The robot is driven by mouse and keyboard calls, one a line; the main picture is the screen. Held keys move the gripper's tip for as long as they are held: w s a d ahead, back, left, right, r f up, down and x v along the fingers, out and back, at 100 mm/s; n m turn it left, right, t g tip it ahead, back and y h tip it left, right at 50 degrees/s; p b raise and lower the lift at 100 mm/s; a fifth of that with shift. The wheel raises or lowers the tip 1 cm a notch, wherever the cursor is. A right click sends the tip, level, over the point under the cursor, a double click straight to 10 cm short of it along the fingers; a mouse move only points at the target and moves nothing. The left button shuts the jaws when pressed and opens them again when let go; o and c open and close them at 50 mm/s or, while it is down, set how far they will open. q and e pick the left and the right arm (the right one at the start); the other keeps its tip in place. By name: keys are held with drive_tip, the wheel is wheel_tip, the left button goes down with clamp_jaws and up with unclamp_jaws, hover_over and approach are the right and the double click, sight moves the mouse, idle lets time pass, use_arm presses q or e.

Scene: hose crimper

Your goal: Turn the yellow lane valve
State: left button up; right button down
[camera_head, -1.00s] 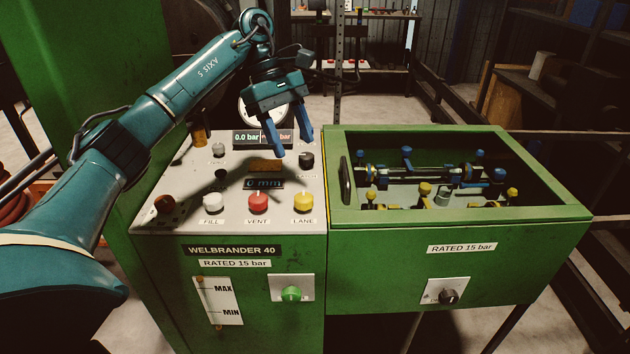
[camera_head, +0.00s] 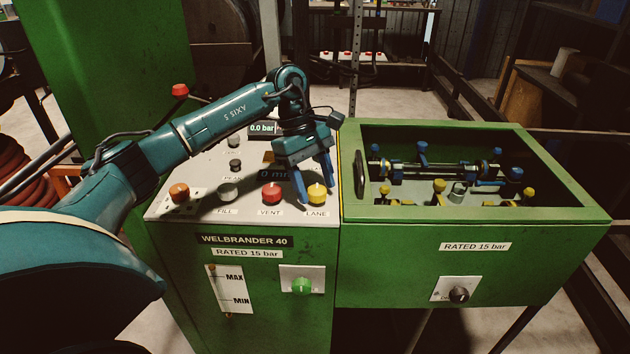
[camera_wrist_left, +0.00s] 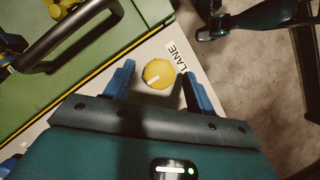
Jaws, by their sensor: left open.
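The yellow lane valve (camera_head: 317,194) is a round knob on the front right of the light panel top, above the label LANE. In the left wrist view the yellow knob (camera_wrist_left: 158,74) shows a pale line across its face, beside the LANE label. My left gripper (camera_head: 316,186) points down over the knob, with its blue fingers apart. In the wrist view the fingertips (camera_wrist_left: 156,80) lie on either side of the knob, with gaps between. Whether they are down at knob height is hard to tell. My right gripper is not in view.
The green test box (camera_head: 470,212) with a black handle (camera_head: 360,174) stands close on the right.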

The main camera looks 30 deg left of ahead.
use_arm(q)
drive_tip(key=shift+f, duration=0.15)
drive_tip(key=shift+c, duration=0.4)
drive_tip(key=c, duration=0.9)
